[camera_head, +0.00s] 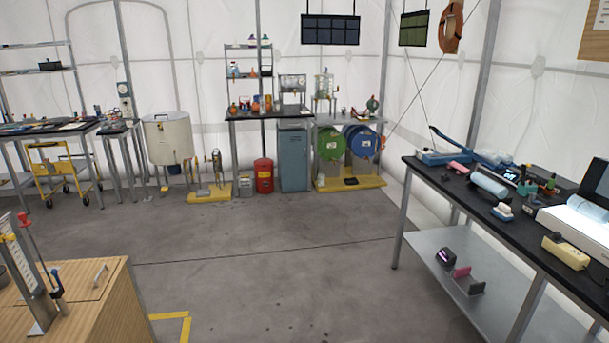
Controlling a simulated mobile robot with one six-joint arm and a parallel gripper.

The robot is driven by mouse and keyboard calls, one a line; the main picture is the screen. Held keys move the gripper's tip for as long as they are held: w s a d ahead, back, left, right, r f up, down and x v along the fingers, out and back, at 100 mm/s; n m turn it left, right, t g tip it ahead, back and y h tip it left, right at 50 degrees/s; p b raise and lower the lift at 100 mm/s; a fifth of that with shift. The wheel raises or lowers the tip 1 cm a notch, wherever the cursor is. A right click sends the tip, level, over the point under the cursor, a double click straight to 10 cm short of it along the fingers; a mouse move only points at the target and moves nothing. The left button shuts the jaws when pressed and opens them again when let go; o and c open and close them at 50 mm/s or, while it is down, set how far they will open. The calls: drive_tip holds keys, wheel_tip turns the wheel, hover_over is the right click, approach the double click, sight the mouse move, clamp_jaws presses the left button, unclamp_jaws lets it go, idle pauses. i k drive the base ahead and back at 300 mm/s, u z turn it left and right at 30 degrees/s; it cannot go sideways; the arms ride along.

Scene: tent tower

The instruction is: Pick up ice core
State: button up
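A pale blue cylinder (489,184), which looks like an ice core, lies on its side on the black-topped table (447,182) at the right. I cannot tell for certain which one is the task's ice core. My gripper is not in view.
Small tools, a blue-and-white block (503,211) and a cream power strip (566,252) crowd the right table. A wooden cabinet (90,308) stands at the lower left. Drums and shelves line the back wall. The grey floor (280,255) in the middle is clear.

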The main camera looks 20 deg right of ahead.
sight(595, 212)
drive_tip(key=z, duration=0.8)
drive_tip(key=i, duration=0.85)
drive_tip(key=z, duration=0.55)
